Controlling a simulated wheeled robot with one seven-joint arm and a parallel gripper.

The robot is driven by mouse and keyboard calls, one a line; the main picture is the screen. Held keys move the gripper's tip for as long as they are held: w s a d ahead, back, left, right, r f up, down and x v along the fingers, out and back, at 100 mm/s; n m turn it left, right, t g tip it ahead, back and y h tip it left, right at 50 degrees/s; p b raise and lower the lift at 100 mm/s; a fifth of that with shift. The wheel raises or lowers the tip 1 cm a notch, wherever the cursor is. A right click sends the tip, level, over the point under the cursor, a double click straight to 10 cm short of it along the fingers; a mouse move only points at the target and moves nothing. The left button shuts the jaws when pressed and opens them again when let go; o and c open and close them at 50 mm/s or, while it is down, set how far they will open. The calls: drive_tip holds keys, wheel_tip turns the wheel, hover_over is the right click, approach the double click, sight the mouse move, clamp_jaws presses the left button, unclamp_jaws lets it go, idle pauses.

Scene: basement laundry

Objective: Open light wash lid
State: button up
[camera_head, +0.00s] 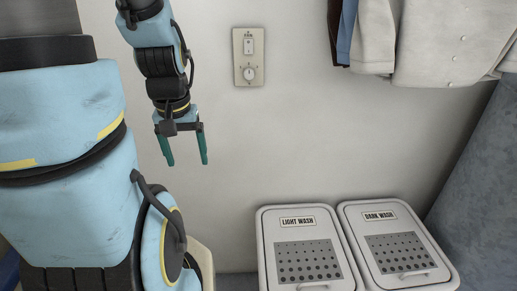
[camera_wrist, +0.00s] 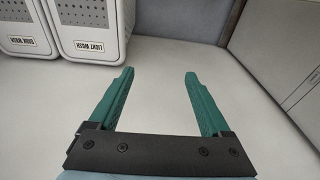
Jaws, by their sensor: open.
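The light wash bin (camera_head: 262,250) stands at the bottom of the head view, with a shut white lid (camera_head: 303,231), a "LIGHT WASH" label, a perforated dark panel and a handle (camera_head: 313,286) at its front edge. My gripper (camera_head: 187,163) is open and empty, pointing down, up and to the left of the bin and apart from it. In the wrist view, my open green fingers (camera_wrist: 158,73) have nothing between them. The light wash bin (camera_wrist: 88,48) shows upside down at the upper left there.
The dark wash bin (camera_head: 346,222) stands close on the right of the light wash bin, its lid shut. Clothes (camera_head: 440,45) hang above at the upper right. A switch plate (camera_head: 249,56) is on the wall. The space between gripper and bins looks clear.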

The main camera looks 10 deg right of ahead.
drive_tip(key=shift+c, duration=0.7)
drive_tip(key=shift+d+f, duration=0.2)
drive_tip(key=shift+f, duration=0.1)
drive_tip(key=shift+c, duration=0.7)
drive_tip(key=d+f+m+b, duration=0.1)
drive_tip(key=f, duration=0.1)
drive_tip(key=d+f+m+b, duration=0.1)
drive_tip(key=d, duration=0.1)
drive_tip(key=d+f+m+b, duration=0.1)
drive_tip(key=f+b, duration=0.1)
drive_tip(key=shift+w+d+f+g, duration=0.2)
drive_tip(key=shift+w+f+g, duration=0.15)
drive_tip(key=shift+w+g, duration=0.05)
drive_tip(key=shift+c, duration=1.3)
drive_tip(key=m+g+b, duration=0.3)
drive_tip(key=m+b, duration=1.1)
drive_tip(key=m, duration=0.2)
approach(311, 283)
drive_tip(key=shift+n, duration=0.3)
drive_tip(key=f, duration=0.2)
drive_tip(key=s+f, duration=0.1)
drive_tip(key=f, duration=0.4)
drive_tip(key=shift+s+d+f, duration=0.1)
drive_tip(key=shift+s+f, duration=0.05)
drive_tip(key=shift+f, duration=0.2)
